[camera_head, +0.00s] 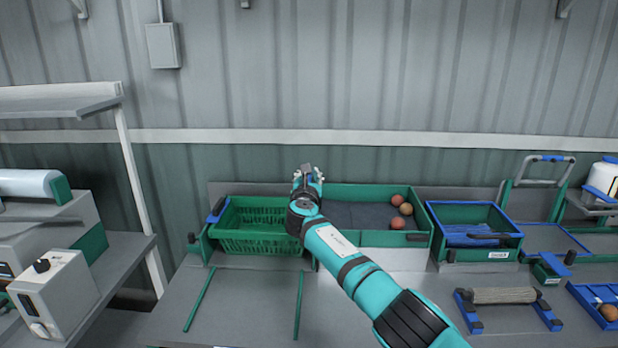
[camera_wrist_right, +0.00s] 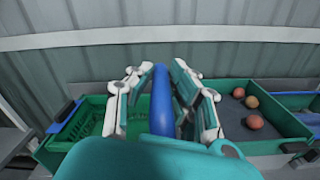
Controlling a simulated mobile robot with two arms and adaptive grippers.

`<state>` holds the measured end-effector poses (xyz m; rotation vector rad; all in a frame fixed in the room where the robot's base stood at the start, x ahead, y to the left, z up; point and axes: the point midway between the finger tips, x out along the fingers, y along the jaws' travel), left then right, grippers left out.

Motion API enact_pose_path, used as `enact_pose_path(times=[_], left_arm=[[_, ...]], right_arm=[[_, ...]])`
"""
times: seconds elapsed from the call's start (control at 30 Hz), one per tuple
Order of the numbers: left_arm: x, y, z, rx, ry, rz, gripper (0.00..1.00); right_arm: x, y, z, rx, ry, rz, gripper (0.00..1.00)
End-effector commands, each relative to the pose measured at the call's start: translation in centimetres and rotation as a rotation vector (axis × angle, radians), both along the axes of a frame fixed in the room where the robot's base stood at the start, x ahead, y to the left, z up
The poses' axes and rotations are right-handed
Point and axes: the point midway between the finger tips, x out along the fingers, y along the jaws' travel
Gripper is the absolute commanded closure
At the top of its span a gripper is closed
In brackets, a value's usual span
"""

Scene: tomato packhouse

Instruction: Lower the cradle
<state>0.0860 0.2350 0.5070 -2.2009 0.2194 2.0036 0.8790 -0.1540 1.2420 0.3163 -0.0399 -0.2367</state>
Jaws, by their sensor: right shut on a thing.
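The cradle (camera_head: 203,244) is a dark green frame around a green slatted crate (camera_head: 262,243), at the back of the bench left of centre. The crate also shows at the left of the wrist view (camera_wrist_right: 87,121). My right gripper (camera_head: 308,178) is above the crate's right end. In the wrist view its fingers (camera_wrist_right: 162,82) are on either side of a blue bar (camera_wrist_right: 162,103) and shut on it; it looks like the cradle's handle. My arm hides the bar's lower end and the cradle's right side. My left gripper is not in view.
A green tray (camera_head: 372,191) with a few tomatoes (camera_head: 396,223) adjoins on the right. Beyond it stand a blue-rimmed bin (camera_head: 474,232) and a roller stand (camera_head: 505,296). Two green rails (camera_head: 200,299) mark the bench front, which is clear between them. A corrugated wall (camera_head: 330,70) stands behind.

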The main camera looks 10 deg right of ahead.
Motion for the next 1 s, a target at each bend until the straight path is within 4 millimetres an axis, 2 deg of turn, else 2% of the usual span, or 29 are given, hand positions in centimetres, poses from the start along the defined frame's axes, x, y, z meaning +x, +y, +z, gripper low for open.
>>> enact_pose_path(times=[0.03, 0.2, 0.67, 0.87, 1.0], left_arm=[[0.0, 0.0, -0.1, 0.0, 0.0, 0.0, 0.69], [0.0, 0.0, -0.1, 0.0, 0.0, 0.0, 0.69], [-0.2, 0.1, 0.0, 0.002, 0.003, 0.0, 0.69], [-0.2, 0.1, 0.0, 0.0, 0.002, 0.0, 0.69], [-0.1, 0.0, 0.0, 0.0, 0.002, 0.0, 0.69]], right_arm=[[-0.1, 0.2, -0.7, 0.001, 0.01, 0.003, 0.82], [-0.1, 0.2, -0.8, 0.004, 0.011, 0.004, 0.6], [-0.3, 0.2, -0.3, 0.004, 0.002, 0.003, 0.6], [-1.7, 0.6, -0.4, 0.004, 0.002, 0.005, 0.6], [-3.4, 1.1, -0.4, 0.004, 0.002, 0.006, 0.6]])
